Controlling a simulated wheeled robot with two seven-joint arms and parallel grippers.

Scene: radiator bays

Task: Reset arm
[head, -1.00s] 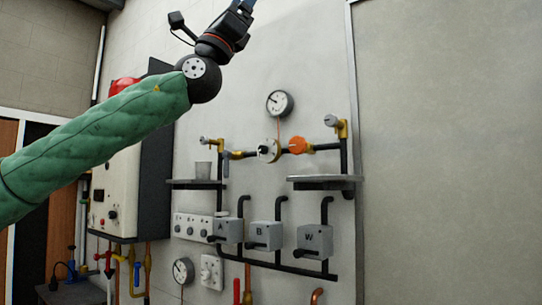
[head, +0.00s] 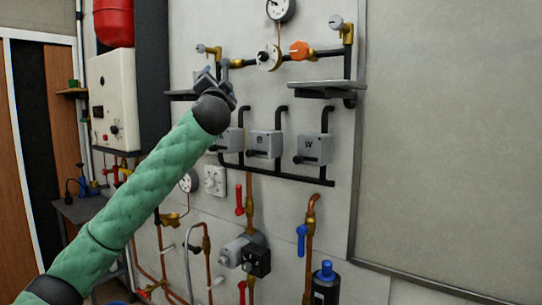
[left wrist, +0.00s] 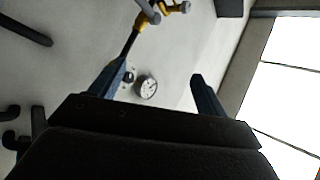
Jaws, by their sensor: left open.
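My left arm in its green sleeve reaches up from the lower left in the head view. Its gripper (head: 207,78) is small there, in front of the left end of the pipe run and the left shelf. In the left wrist view the two dark fingers of the left gripper (left wrist: 155,90) stand apart with nothing between them but the wall and a round gauge (left wrist: 146,87) beyond. My right gripper is in neither view.
A grey panel holds a gauge (head: 281,8), an orange-handled valve (head: 300,50), a right shelf (head: 318,88) and grey boxes, one marked W (head: 313,149). A white boiler unit (head: 113,98) is at left. The wall at right (head: 450,140) is bare.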

